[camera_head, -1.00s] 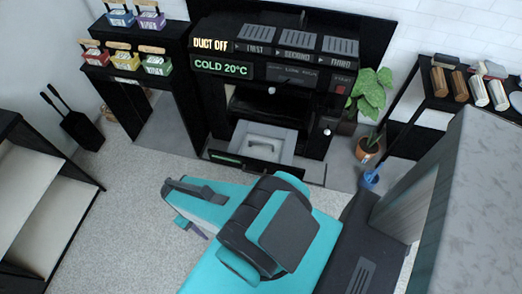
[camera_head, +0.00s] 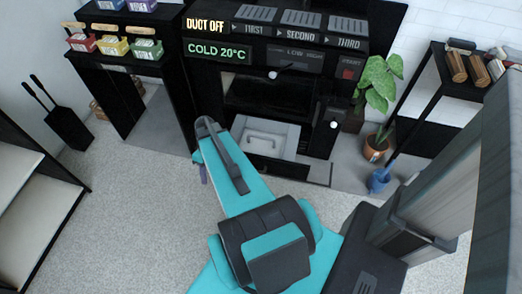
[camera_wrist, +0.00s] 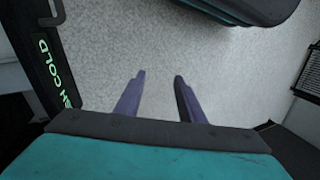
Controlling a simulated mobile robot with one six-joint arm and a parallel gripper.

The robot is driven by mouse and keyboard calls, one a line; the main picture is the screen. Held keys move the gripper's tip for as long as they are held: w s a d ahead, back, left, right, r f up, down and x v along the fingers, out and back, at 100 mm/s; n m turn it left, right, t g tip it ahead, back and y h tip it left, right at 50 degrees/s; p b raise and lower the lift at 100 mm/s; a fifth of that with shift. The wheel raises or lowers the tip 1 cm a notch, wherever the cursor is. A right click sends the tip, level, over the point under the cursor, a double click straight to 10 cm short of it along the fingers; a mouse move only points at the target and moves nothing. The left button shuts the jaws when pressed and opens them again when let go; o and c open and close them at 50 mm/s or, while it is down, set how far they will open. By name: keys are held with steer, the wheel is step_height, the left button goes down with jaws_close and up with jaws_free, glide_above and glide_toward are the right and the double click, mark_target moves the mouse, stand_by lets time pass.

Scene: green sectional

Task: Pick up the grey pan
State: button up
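A light grey, square, shallow pan-like piece with a raised handle (camera_head: 266,139) sits in the open lower drawer of the black oven unit. It looks like the grey pan, but my arm partly covers its left side. My gripper (camera_wrist: 159,75) has two purple fingers set apart, with only speckled floor between them. In the head view, a purple finger shows left of my teal forearm, in front of the oven, and the rest is hidden. The pan is not clearly visible in the wrist view.
The black oven unit (camera_head: 290,50) reads "COLD 20°C". A black panel with green lettering (camera_wrist: 52,72) lies close left of my gripper. A potted plant (camera_head: 378,85) and a blue watering can (camera_head: 379,180) stand right.

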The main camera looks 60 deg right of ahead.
steer(key=d+t+b, duration=0.1)
steer(key=d+b, duration=0.2)
steer(key=d, duration=0.3)
steer(key=d+f+t+b, duration=0.1)
steer(key=d+b, duration=0.2)
steer(key=d, duration=0.4)
steer(key=s+d+f+n+t+b, duration=0.1)
steer(key=d+b, duration=0.2)
steer(key=d, duration=0.4)
steer(key=shift+d+f+h, duration=0.1)
steer(key=shift+f+h, duration=0.05)
steer(key=shift+h, duration=0.15)
steer(key=n+t+h+b, duration=0.1)
steer(key=t+b, duration=0.1)
steer(key=b, duration=0.5)
glide_toward(262, 136)
steer(key=shift+w+a+f, duration=0.2)
steer(key=shift+a+f, duration=0.3)
steer(key=shift+a, duration=0.05)
steer(key=shift+s+d+r, duration=0.15)
steer(key=shift+s+d, duration=0.1)
steer(key=shift+w, duration=0.1)
steer(key=shift+b+x, duration=1.05)
steer(key=shift+x, duration=3.25)
steer(key=shift+w+d, duration=0.1)
steer(key=shift+b+x, duration=1.05)
steer(key=shift+x, duration=1.55)
steer(key=shift+w+d, duration=0.1)
